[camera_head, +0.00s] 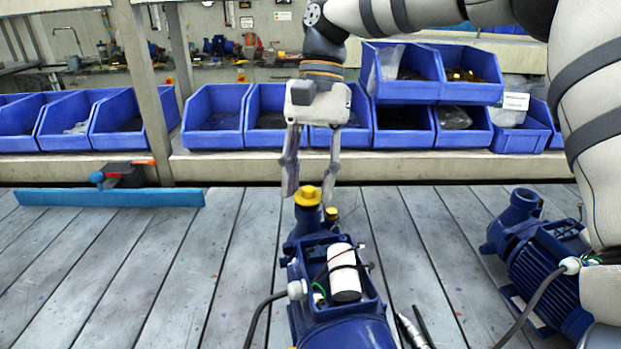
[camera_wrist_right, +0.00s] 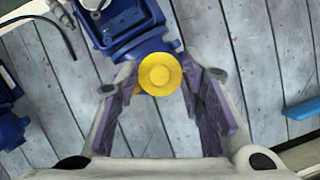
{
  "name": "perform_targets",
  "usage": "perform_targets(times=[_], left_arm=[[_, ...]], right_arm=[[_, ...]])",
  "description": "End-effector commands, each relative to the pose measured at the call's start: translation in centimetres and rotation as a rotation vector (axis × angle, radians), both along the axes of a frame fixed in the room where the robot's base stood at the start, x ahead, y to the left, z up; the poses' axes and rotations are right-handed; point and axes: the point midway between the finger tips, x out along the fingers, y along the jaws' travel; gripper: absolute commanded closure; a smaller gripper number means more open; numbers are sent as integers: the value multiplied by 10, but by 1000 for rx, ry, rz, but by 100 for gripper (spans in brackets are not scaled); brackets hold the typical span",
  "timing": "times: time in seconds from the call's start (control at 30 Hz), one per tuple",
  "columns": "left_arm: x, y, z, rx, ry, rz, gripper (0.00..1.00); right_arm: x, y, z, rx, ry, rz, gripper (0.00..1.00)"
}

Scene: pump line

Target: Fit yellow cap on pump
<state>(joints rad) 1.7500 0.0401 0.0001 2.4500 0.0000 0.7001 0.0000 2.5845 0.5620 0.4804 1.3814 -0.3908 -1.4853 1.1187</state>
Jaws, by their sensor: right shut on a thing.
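The yellow cap (camera_head: 308,196) is round and stepped. In the head view it sits at the top of the upright port of the blue pump (camera_head: 316,227) in the middle of the table. My right gripper (camera_head: 310,191) comes down from above and is shut on the cap, one finger on each side. In the right wrist view the cap (camera_wrist_right: 160,75) lies between the fingertips of the gripper (camera_wrist_right: 160,79), over the end of the pump (camera_wrist_right: 125,25). It hides the port mouth, so I cannot tell if it is fully seated. My left gripper is out of view.
A second blue pump (camera_head: 545,265) stands at the right under my right arm. A blue bar (camera_head: 110,197) lies at the back left. Blue bins (camera_head: 215,120) line the shelf behind.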

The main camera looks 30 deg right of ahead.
Motion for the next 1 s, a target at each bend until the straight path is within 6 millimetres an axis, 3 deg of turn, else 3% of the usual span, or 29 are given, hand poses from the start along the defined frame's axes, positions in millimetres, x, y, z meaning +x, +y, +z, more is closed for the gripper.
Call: perform_targets(times=[1.0], left_arm=[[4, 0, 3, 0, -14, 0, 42]], right_arm=[[0, 0, -1, 0, 2, -1, 74]])
